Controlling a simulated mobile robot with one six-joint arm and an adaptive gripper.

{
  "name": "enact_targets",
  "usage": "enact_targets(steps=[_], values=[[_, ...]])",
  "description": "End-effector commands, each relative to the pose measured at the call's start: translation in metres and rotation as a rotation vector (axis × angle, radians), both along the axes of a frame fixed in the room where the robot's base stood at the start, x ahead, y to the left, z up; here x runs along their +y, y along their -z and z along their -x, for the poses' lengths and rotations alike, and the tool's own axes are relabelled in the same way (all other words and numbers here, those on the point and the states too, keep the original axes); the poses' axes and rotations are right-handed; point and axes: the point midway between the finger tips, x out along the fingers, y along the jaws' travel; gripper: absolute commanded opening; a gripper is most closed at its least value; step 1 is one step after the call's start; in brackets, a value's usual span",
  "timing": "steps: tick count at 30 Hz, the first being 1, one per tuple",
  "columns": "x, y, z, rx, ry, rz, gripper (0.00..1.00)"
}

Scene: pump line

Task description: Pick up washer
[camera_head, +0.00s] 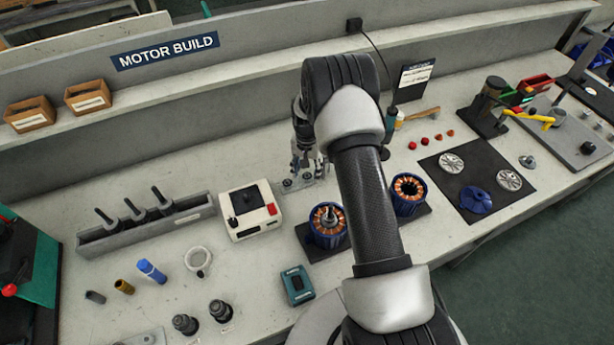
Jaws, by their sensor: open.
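My gripper (308,168) points down over the back part of the bench, behind the motor stators. Its jaws are open, and I see nothing held in them. A small light metal plate (288,184) with round parts on it lies just below the gripper, partly hidden by it. I cannot make out a washer for certain there. A pale flat ring (198,259) lies on the bench at left of centre, well apart from the gripper; I cannot tell whether it is a washer.
A white box with a red button (250,212) stands left of the gripper. Two blue stators with copper windings (327,225) (408,194) stand in front and to the right. A grey rack (150,226) holds upright tools. A black mat (475,180) with discs lies right.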

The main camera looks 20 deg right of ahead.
Motion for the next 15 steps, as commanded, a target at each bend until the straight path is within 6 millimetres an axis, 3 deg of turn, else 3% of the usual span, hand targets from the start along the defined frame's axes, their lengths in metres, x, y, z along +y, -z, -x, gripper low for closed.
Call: enact_targets(steps=[15], values=[[0.0002, 0.0045, 0.0005, 0.001, 0.000, 0.000, 0.49]])
